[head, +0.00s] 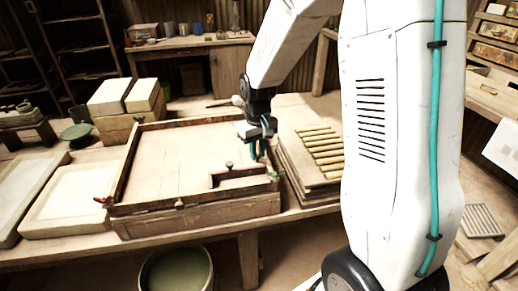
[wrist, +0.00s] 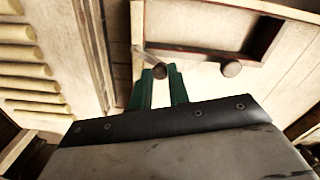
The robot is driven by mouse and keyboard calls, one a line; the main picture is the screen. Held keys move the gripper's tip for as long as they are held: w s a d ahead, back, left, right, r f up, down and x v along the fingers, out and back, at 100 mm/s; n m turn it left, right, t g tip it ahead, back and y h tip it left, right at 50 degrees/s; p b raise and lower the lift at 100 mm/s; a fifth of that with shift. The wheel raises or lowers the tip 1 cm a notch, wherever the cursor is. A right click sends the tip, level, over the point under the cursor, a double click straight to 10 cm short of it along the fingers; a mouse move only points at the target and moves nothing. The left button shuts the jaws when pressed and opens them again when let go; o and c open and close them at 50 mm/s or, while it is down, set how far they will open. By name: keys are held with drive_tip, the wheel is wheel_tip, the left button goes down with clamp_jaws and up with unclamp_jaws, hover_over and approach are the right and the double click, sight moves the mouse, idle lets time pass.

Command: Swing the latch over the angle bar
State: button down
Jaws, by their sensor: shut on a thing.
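The dark angle bar (head: 242,173) lies on the pale bed at the front right of the wooden press frame (head: 126,176). A small upright knob (head: 229,166) stands by it. In the wrist view the angle bar (wrist: 266,38) is above my fingers, with a round knob (wrist: 231,69) at its near edge. The latch (wrist: 147,60) is a short thin rod with a round end, close to the bar's left end. My gripper (head: 258,155) has green fingers, shut on the latch's round end in the wrist view (wrist: 160,74). I cannot tell whether the latch overlaps the bar.
A board with several yellowish rods (head: 318,148) lies right of the frame. A red-handled part (head: 104,200) sits at its front left corner. Pale slabs (head: 75,190) lie to the left. A bucket (head: 178,270) stands on the floor below the bench.

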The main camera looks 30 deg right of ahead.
drive_tip(key=n, duration=0.1)
drive_tip(key=s+n, duration=0.1)
drive_tip(key=n, duration=0.3)
drive_tip(key=shift+s+a, duration=0.15)
drive_tip(key=shift+a, duration=0.25)
idle(0.3)
drive_tip(key=c, duration=1.3)
unclamp_jaws()
drive_tip(key=shift+s, duration=0.1)
drive_tip(key=shift+c, duration=0.2)
drive_tip(key=shift+r, duration=0.1)
wheel_tip(320, 180, up, 8)
drive_tip(key=shift+f, duration=0.2)
